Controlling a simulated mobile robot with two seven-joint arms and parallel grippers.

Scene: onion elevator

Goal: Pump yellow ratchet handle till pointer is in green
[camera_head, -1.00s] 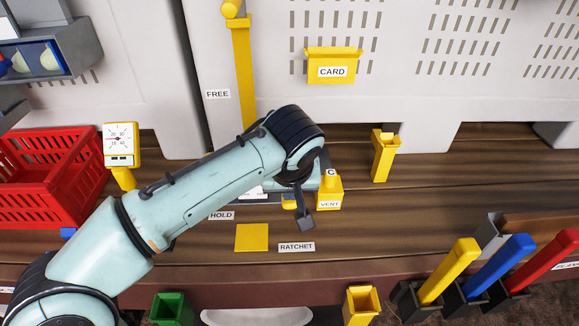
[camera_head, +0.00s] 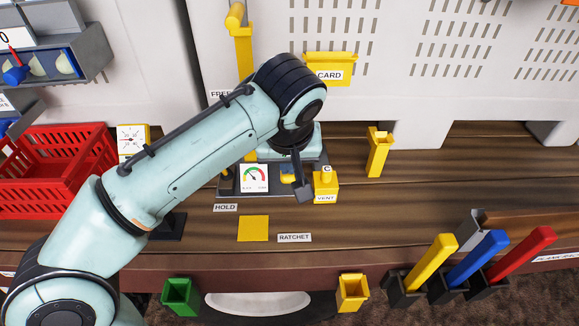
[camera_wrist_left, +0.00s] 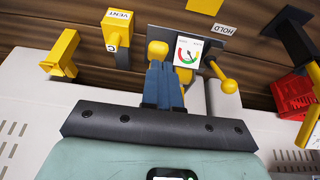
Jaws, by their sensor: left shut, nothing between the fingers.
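My left gripper (camera_wrist_left: 163,88) is shut, with its blue fingers together and nothing visible between them. In the left wrist view its tips are close to a yellow knob (camera_wrist_left: 158,50); I cannot tell whether they touch. A yellow lever with a round end (camera_wrist_left: 225,78) is to the right of the fingers. The white gauge (camera_head: 253,178) has a coloured arc with green and red; it also shows in the left wrist view (camera_wrist_left: 187,51). The exact pointer reading is too small to tell. The RATCHET label (camera_head: 295,238) lies in front. My arm hides part of the device. My right gripper is not in view.
A yellow VENT box (camera_head: 326,188) stands right of the gauge, near my gripper. A tall yellow post (camera_head: 244,60) rises behind my arm. A red basket (camera_head: 50,195) is at left. A yellow post (camera_head: 378,155) stands farther right. The bench in front is mostly clear.

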